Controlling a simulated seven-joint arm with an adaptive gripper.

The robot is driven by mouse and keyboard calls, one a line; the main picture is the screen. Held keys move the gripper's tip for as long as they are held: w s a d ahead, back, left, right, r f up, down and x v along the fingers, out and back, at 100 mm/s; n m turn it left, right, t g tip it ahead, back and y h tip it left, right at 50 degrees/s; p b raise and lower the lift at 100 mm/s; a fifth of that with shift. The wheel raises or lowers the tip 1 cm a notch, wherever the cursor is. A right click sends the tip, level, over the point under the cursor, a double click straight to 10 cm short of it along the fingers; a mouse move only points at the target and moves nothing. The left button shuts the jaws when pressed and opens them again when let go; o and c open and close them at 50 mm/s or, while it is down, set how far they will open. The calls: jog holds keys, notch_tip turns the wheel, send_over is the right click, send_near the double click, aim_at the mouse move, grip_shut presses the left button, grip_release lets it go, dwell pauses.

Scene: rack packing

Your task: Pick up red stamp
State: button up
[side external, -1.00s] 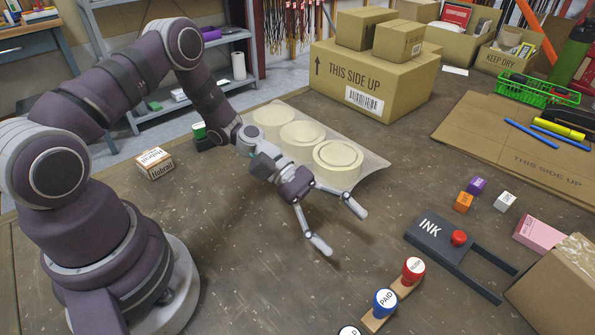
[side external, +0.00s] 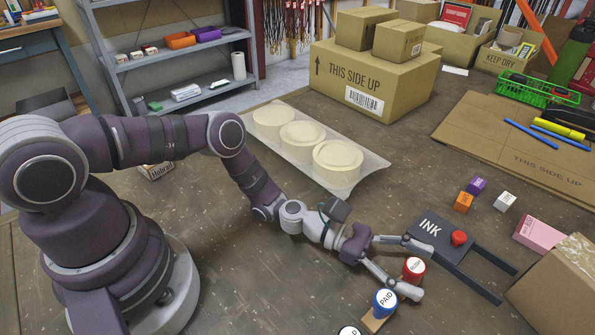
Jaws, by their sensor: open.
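The red stamp (side external: 414,269) has a round red handle with a white label on top and stands upright on a wooden stamp rack. My gripper (side external: 428,269) is open, low over the table, with its fingers pointing right. One finger is on the far side of the red stamp and the other on its near side, between it and the blue PAID stamp (side external: 385,302). Whether a finger touches either stamp cannot be told. The near finger hides part of the rack (side external: 373,324) and the red stamp's lower part.
A black stamp (side external: 350,331) is cut off at the bottom edge. A cardboard box (side external: 560,290) stands at right. Small colored cubes (side external: 463,202) sit farther back.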

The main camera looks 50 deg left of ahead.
grip_shut()
dwell(0.3)
jog(key=shift+r, duration=0.1)
